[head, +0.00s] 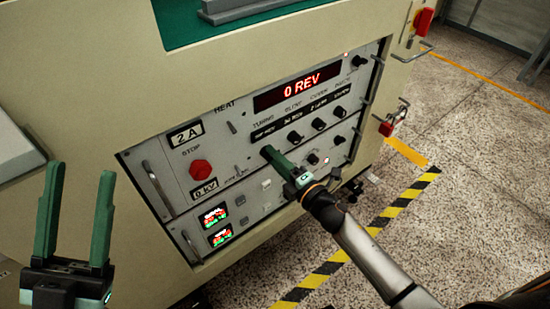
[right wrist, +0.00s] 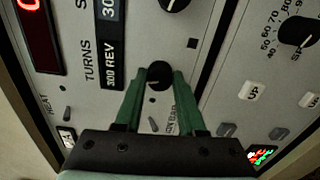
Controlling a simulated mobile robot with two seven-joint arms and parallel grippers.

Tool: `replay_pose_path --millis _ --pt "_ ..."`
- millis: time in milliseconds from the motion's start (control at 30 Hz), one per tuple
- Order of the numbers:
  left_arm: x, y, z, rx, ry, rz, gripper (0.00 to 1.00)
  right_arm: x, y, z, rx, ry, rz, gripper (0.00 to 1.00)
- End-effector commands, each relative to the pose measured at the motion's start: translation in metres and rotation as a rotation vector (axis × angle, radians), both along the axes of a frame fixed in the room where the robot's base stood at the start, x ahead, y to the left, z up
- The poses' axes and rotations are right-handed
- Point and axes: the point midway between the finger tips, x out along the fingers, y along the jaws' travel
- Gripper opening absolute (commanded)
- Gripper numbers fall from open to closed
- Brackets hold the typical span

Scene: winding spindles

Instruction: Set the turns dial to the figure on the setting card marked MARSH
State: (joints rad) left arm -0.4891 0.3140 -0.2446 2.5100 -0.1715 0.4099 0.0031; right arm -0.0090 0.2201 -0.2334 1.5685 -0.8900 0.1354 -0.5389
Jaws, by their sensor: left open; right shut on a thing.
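The turns dial (right wrist: 158,76) is a small black knob beside the TURNS label and a small window (right wrist: 113,63) reading in REV, its first digit unclear. My right gripper (head: 268,152) is shut on this dial, a finger on each side in the right wrist view. The red display (head: 294,88) above reads 0 REV. My left gripper (head: 78,170) is open and empty at the left, in front of the cabinet. I see no card marked MARSH in either view.
Three more black knobs (head: 295,137) run up to the right of the turns dial. A red STOP button (head: 201,168) sits to the left. Metal handles (head: 157,186) stick out from the panel. The floor (head: 470,200) at right is open, with striped tape.

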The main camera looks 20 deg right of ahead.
Motion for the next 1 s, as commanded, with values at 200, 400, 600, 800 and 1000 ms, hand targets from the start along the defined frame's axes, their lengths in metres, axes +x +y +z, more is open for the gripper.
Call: replay_pose_path --millis 200,400,600,800,1000 --pt "0.0 0.0 0.0 -0.001 -0.001 0.0 0.5 0.0 0.0 0.0 0.001 0.001 0.0 0.53" --pt "0.0 0.001 0.001 -0.006 -0.001 0.003 0.5 0.0 0.0 0.0 0.001 0.0 0.0 0.69" --pt "0.0 0.001 0.002 -0.009 -0.002 0.005 0.5 -0.001 0.0 0.0 0.002 0.001 0.0 0.69" --pt "0.0 0.001 0.006 -0.006 -0.004 0.005 0.5 -0.016 -0.005 0.0 0.002 0.004 -0.001 0.69" --pt "-0.001 0.001 0.013 0.002 -0.013 0.011 0.5 -0.051 -0.018 0.0 0.002 0.005 -0.001 0.69"
